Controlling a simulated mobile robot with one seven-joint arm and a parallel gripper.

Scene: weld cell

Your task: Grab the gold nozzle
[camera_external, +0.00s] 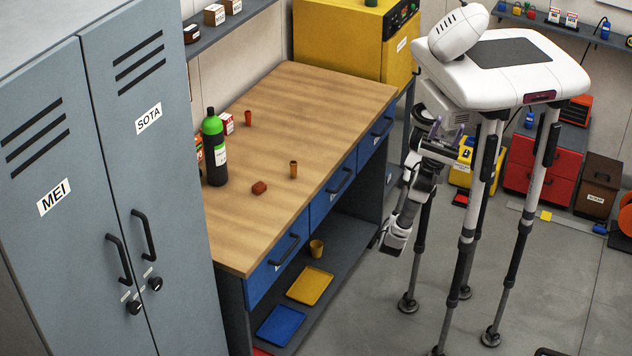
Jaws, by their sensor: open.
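Two small copper-orange cylinders stand upright on the wooden workbench top, one near its middle (293,170) and one farther back (248,118). I cannot tell for sure which of these is the gold nozzle. My arm is folded beside the bench's right side. My gripper (447,131) appears small under my white body, with its fingers pointing up. It is open, seems empty, and is well apart from all these pieces.
On the workbench (332,95) are a dark bottle with a green top (214,150), a red-brown block (259,188) and a small red box (226,123). Yellow (311,286) and blue (281,325) trays lie on the lower shelf. Grey lockers (100,180) stand left. Floor at front right is mostly clear.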

